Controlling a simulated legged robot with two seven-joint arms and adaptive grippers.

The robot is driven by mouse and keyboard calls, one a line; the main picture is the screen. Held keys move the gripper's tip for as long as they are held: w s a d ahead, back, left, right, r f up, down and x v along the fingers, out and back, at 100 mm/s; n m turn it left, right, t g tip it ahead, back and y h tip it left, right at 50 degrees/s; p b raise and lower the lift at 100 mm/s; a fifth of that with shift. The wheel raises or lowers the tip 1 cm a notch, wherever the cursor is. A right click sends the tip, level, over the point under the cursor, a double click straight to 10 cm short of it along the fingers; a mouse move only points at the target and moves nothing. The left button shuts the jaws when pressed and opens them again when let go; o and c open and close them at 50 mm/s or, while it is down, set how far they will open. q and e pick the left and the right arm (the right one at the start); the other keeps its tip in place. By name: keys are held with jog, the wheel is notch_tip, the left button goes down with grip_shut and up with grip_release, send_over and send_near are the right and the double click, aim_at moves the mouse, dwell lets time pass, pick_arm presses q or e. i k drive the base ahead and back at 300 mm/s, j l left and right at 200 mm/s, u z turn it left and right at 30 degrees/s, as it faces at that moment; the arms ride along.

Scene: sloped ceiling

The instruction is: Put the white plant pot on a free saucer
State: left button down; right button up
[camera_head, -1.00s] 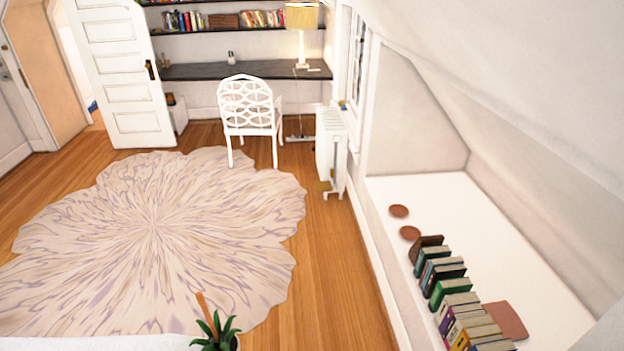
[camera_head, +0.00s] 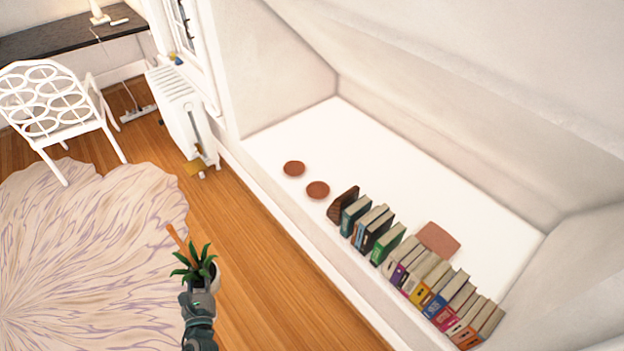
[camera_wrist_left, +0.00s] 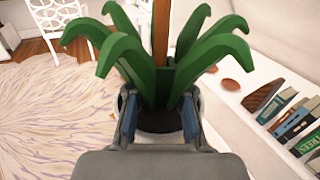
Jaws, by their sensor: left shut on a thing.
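My left gripper (camera_head: 198,292) is shut on the white plant pot (camera_head: 211,279), which holds a green plant and a brown stick. In the left wrist view the pot (camera_wrist_left: 205,102) sits between the two fingers, mostly hidden by leaves and fingers. It is held up in front of the wood floor, apart from the white ledge (camera_head: 390,150). Two round terracotta saucers lie empty on the ledge: the farther saucer (camera_head: 293,168) and the nearer saucer (camera_head: 317,189). My right gripper is not in view.
A row of books (camera_head: 410,265) with a brown bookend (camera_head: 343,205) stands along the ledge beside the nearer saucer. A reddish flat square (camera_head: 438,239) lies behind the books. A white radiator (camera_head: 182,115) and chair (camera_head: 48,105) stand left. The ledge behind the saucers is clear.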

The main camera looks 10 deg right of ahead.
aim_at(318, 191)
jog(key=i+j+z, duration=0.9)
jog(key=j+z, duration=0.2)
jog(key=j, duration=0.15)
jog(key=i+j, duration=0.15)
jog(key=j, duration=0.15)
jog(key=i+j, duration=0.1)
jog(key=j, duration=0.25)
jog(key=i+j, duration=0.15)
jog(key=j, duration=0.15)
jog(key=i+j+z, duration=0.15)
jog(key=j+z, duration=0.75)
jog(key=i, duration=0.05)
